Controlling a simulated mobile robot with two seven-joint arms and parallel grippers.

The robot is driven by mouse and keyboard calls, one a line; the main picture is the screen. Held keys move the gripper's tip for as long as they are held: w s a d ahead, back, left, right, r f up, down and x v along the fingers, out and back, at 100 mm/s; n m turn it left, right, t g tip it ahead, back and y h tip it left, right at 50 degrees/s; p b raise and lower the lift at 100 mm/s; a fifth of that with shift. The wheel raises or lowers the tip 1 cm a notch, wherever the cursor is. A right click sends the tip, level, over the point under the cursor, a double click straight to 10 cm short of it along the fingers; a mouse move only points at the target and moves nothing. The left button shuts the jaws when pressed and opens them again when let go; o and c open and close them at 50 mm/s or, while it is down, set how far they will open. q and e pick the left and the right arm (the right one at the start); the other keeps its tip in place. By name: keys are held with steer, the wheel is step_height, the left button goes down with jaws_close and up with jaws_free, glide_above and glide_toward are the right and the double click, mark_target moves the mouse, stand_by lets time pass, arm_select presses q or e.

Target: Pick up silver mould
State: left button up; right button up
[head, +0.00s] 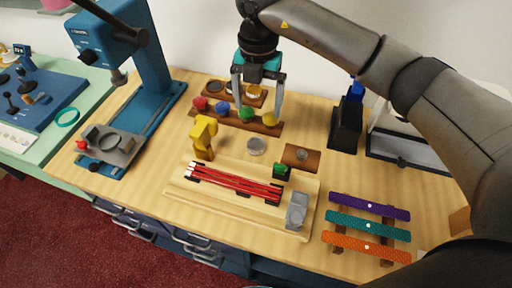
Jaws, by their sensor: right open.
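I cannot tell for certain which one is the mould. My left gripper is not in view.
The knob rack (238,117) and a second rack with round pieces (212,87) stand under the gripper. A wooden tray (180,193) with red rods lies in front. A blue press (153,98) stands left.

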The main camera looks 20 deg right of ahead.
glide_above(256, 144)
steer(key=f, duration=0.7)
steer(key=shift+w+d+f+b, duration=0.25)
steer(key=shift+w+f+b, duration=0.05)
steer(key=shift+w+b, duration=0.05)
steer(key=f, duration=0.5)
steer(key=shift+s+a+f, duration=0.1)
steer(key=shift+s+a, duration=0.2)
steer(key=shift+s, duration=0.05)
jaws_close()
